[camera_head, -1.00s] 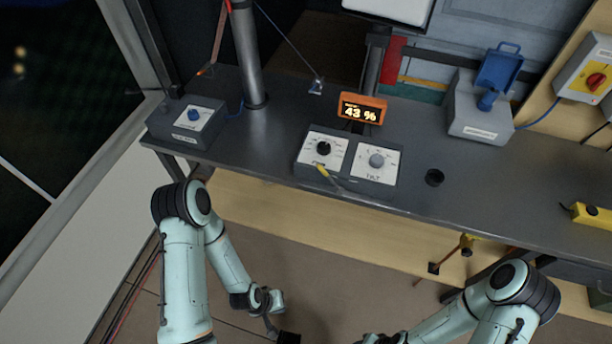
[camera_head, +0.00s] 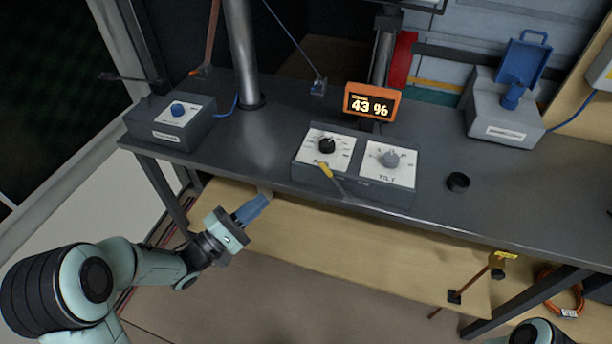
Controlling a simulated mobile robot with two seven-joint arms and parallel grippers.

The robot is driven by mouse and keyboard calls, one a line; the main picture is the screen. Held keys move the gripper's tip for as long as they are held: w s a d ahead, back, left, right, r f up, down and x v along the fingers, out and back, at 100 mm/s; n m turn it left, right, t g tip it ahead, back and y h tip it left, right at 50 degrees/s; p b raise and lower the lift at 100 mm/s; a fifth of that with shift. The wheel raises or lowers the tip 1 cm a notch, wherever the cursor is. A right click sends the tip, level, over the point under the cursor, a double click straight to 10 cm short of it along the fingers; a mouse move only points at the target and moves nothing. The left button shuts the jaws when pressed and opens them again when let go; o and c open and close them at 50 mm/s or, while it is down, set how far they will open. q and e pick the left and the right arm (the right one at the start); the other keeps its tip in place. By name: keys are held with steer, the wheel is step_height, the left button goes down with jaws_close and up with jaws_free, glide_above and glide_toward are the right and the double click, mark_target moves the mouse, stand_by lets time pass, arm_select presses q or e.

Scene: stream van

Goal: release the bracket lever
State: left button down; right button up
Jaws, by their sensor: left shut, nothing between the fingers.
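My left gripper (camera_head: 259,203) has dark blue fingers, shut and empty. It points up and right, just in front of the desk's front edge and left of the control box. No part in view is clearly marked as the bracket lever. A thin lever with a yellow tip (camera_head: 326,171) leans on the front of the dark control box (camera_head: 300,176). My right gripper is out of view; only part of that arm shows at the bottom right.
An orange cable coil (camera_head: 563,293) lies below.

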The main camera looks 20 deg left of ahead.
mark_target(334, 180)
arm_select(q)
steer(key=shift+s+d+r+b+x, duration=0.15)
steer(key=shift+s+d+b+x, duration=0.15)
steer(key=shift+x, duration=1.85)
steer(key=shift+s+d+r+b+x, duration=0.25)
steer(key=shift+d+x, duration=0.15)
steer(key=shift+x, duration=1.75)
steer(key=shift+s+d+r+b+x, duration=0.1)
steer(key=shift+s+d+b+x, duration=0.2)
steer(key=shift+x, duration=1.85)
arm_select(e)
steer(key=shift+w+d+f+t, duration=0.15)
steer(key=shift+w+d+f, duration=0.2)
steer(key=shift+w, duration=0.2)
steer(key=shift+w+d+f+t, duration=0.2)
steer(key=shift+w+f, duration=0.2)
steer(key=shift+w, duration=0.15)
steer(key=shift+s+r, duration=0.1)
